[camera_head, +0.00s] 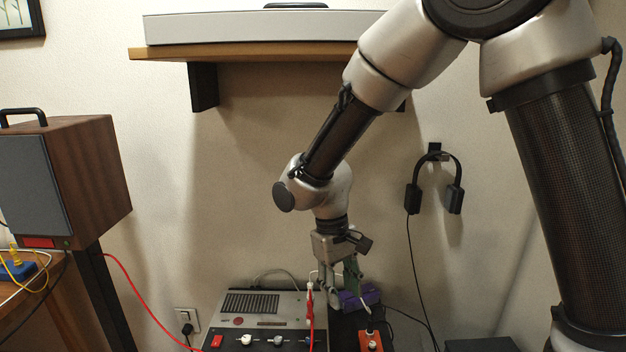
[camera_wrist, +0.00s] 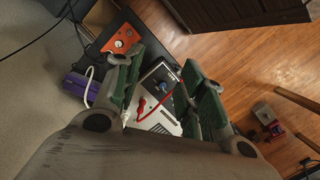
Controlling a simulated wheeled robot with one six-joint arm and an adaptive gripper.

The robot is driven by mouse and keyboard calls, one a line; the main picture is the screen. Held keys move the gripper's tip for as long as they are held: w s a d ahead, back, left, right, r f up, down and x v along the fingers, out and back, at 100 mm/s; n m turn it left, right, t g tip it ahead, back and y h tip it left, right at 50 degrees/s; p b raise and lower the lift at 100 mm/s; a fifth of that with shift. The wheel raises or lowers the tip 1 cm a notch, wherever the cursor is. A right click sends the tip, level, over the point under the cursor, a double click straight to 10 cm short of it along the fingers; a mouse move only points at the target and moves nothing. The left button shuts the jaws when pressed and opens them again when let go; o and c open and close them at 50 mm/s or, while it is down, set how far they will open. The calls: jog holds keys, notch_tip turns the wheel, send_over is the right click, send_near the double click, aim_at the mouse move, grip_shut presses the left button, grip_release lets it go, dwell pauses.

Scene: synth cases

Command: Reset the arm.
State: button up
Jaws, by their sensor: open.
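My arm reaches down from the upper right in the head view. My gripper (camera_head: 342,290) points down above the right side of a beige and grey device on the bench. The wrist view shows my gripper (camera_wrist: 165,60) with its green-padded fingers apart. I see nothing clearly held between them. The beige device (camera_head: 270,302) has a dark grille, knobs and a red switch; part of it shows between the fingers in the wrist view (camera_wrist: 160,122). A red lead (camera_head: 310,308) with a white tip stands at the gripper's left; whether it touches a finger I cannot tell.
A purple object (camera_head: 362,299) and an orange box (camera_head: 371,342) stand close right of the gripper. Headphones (camera_head: 454,198) hang on the wall. A wooden shelf (camera_head: 270,54) with a long grey case (camera_head: 240,28) is above. A wooden speaker (camera_head: 100,180) stands left, with a red cable running from it.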

jog(key=s+d+r+m+t, duration=0.2)
jog(key=s+d+r, duration=0.2)
jog(key=d, duration=0.6)
jog(key=s+d+r+m+t+y, duration=0.1)
jog(key=s+d+r, duration=0.3)
jog(key=d+r, duration=0.5)
jog(key=s+d+r+m+t, duration=0.2)
jog(key=s+d+r, duration=0.3)
jog(key=d, duration=0.6)
jog(key=shift+d+r+m+t+y, duration=0.3)
jog(key=shift+r+m+t, duration=0.1)
jog(key=shift+r+m, duration=0.3)
jog(key=shift+w, duration=0.1)
